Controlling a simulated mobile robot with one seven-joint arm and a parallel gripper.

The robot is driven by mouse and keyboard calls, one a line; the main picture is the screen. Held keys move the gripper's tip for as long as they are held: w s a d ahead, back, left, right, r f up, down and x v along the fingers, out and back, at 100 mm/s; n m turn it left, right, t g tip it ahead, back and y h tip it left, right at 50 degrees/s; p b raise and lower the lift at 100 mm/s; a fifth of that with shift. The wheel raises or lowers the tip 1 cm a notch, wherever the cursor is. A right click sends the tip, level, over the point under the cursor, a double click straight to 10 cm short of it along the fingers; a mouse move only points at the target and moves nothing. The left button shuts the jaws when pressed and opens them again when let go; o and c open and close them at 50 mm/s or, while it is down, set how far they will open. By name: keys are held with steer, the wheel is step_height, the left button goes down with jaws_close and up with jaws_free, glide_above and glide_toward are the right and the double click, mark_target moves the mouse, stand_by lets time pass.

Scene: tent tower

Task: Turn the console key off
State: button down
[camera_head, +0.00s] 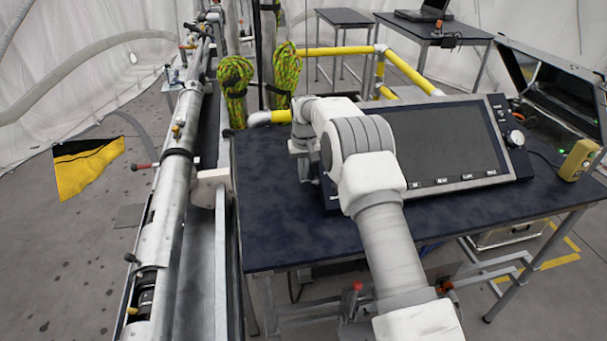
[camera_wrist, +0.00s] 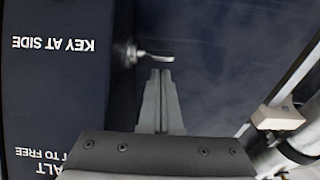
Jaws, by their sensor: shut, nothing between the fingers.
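The console (camera_head: 445,145) is a dark slanted panel with a large screen on the blue-black table. In the wrist view its side (camera_wrist: 55,75) fills the left, with upside-down lettering "KEY AT SIDE". The small metal key (camera_wrist: 152,56) sticks out sideways from that side, its flat grip pointing right. My gripper (camera_wrist: 161,72) is shut and empty, its fingertips right beside the key's grip; I cannot tell whether they touch. In the head view my gripper (camera_head: 304,172) is at the console's left end, partly hidden by my wrist, and the key is hidden.
The table (camera_head: 290,235) is bare in front of the console. A metal tube rail (camera_head: 165,215) runs along its left. Green ropes (camera_head: 236,78) and yellow pipes (camera_head: 335,51) stand behind.

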steer(key=shift+w+a+r, duration=0.1)
steer(key=shift+w+r, duration=0.1)
steer(key=shift+w, duration=0.2)
